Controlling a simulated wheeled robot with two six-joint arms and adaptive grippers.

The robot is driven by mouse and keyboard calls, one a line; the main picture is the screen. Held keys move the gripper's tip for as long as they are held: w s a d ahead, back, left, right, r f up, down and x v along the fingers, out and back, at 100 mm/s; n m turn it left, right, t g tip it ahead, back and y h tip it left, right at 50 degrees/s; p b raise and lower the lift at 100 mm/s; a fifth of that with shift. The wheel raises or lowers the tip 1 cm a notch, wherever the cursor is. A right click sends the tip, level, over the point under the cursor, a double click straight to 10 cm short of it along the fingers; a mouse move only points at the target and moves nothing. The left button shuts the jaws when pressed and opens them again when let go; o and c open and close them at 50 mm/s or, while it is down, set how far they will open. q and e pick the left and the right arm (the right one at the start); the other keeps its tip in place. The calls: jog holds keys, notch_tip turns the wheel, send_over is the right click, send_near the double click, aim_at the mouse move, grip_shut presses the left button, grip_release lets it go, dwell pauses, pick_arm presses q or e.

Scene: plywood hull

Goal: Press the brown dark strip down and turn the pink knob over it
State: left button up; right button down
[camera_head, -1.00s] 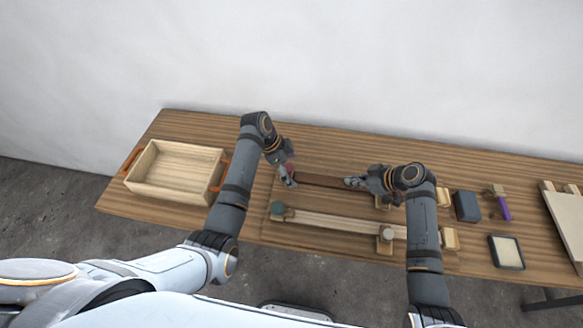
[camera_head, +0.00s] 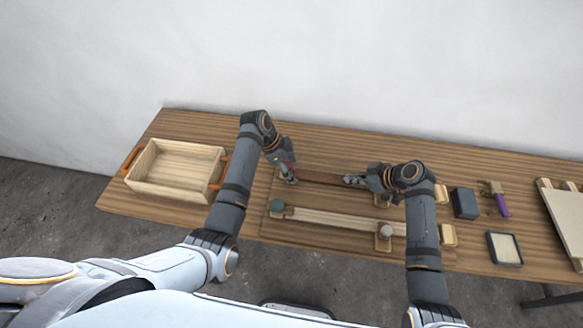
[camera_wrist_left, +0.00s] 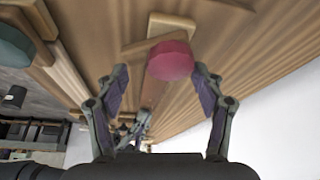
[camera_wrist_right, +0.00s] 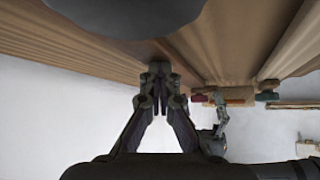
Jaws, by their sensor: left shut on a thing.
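The brown dark strip (camera_head: 320,179) lies along the back of the board on the table, between my two grippers. The pink knob (camera_wrist_left: 170,60) is at its left end, seen in the left wrist view above a pale wood piece.
A pale strip (camera_head: 335,220) with a teal knob (camera_head: 277,206) and a grey knob (camera_head: 385,230) lies in front. An open wooden box (camera_head: 175,178) stands left. A dark block (camera_head: 466,204), purple-handled tool (camera_head: 502,204) and framed pad (camera_head: 505,249) lie right.

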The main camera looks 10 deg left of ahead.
pick_arm(q)
jog(key=shift+w+a+f, duration=0.1)
jog(key=shift+a+f, duration=0.05)
jog(key=shift+a, duration=0.05)
pick_arm(e)
jog(key=shift+f, duration=0.15)
pick_arm(q)
jog(key=shift+o, duration=0.3)
jog(key=n+t, duration=0.1)
jog(key=n, duration=0.1)
jog(key=shift+w+n, duration=0.15)
jog(key=shift+n, duration=0.25)
jog(key=shift+a, duration=0.1)
jog(key=shift+c, duration=0.3)
pick_arm(e)
jog(key=shift+a, duration=0.2)
